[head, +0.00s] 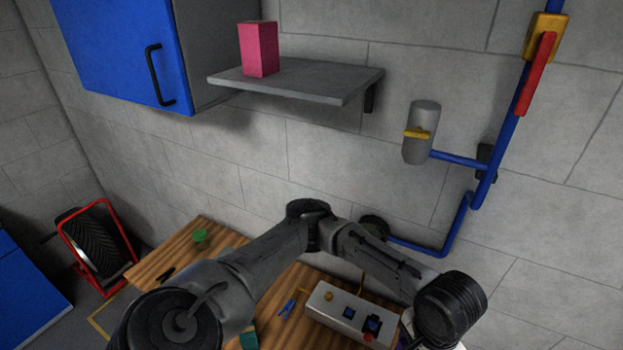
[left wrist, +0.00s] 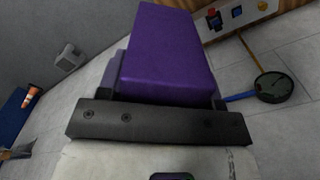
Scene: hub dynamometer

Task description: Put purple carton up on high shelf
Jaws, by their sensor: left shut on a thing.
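The purple carton (left wrist: 168,55) fills the upper middle of the left wrist view. My left gripper (left wrist: 166,98) is shut on it, with a dark finger showing at each side of the carton. In the head view my left arm reaches across the bench to the lower right, and its wrist hides the gripper and most or all of the carton. The high shelf (head: 320,86) is a grey board on the wall, up and left of my wrist and apart from it. My right gripper is not in view.
A pink carton (head: 259,49) stands on the shelf's left part; the right part is free. A blue cabinet (head: 125,50) hangs left of the shelf. A grey control box (head: 345,312) and pliers (head: 287,308) lie on the wooden bench (head: 165,262). Blue pipes (head: 497,165) run along the right wall.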

